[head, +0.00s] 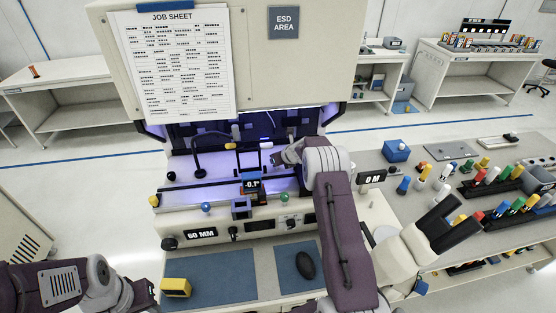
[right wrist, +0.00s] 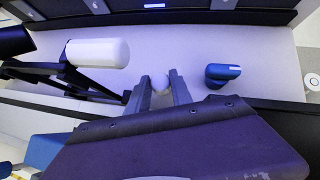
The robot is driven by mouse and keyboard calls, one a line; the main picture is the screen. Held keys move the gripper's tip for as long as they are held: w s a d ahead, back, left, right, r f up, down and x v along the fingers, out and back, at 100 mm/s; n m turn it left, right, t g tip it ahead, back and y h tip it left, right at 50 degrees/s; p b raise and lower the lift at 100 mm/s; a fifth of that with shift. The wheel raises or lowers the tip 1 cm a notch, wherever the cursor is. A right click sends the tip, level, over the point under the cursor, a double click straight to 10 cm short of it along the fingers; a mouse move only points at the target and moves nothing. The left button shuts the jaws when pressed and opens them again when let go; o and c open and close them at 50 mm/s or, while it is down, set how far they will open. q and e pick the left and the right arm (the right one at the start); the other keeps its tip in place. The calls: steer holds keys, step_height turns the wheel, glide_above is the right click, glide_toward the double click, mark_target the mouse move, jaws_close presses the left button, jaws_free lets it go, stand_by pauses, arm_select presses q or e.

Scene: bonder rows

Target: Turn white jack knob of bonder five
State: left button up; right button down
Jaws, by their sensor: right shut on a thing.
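A small white knob (right wrist: 160,82) sits between the two dark fingers of my right gripper (right wrist: 161,93) in the right wrist view. The fingers are shut on it. In the head view my right gripper (head: 280,158) reaches into the lit bay of the bonder (head: 262,215), and the knob is hidden there. A small display (head: 251,184) on the bonder reads about -0.1°. My left gripper (head: 146,292) is low at the left in the head view, apart from the bonder; its jaw opening is unclear.
A larger white cylinder (right wrist: 97,53) on a black bracket and a blue knob (right wrist: 222,74) flank the gripped knob. A yellow box (head: 176,287) and black mouse (head: 305,265) lie in front. Coloured-handled tools (head: 490,178) stand at right. A job sheet (head: 178,65) hangs above.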

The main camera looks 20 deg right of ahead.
steer(key=shift+d+n+y, duration=0.15)
steer(key=shift+n+y, duration=0.55)
steer(key=shift+n, duration=0.1)
steer(key=shift+r+n+y, duration=0.1)
steer(key=shift+n+y, duration=0.3)
steer(key=shift+n, duration=0.2)
steer(key=shift+w+n+g+y, duration=0.1)
steer(key=shift+n+g+y, duration=0.3)
steer(key=shift+n+y, duration=0.15)
steer(key=shift+n, duration=0.45)
steer(key=c, duration=1.1)
jaws_free()
steer(key=shift+c, duration=0.2)
steer(key=shift+d, duration=0.1)
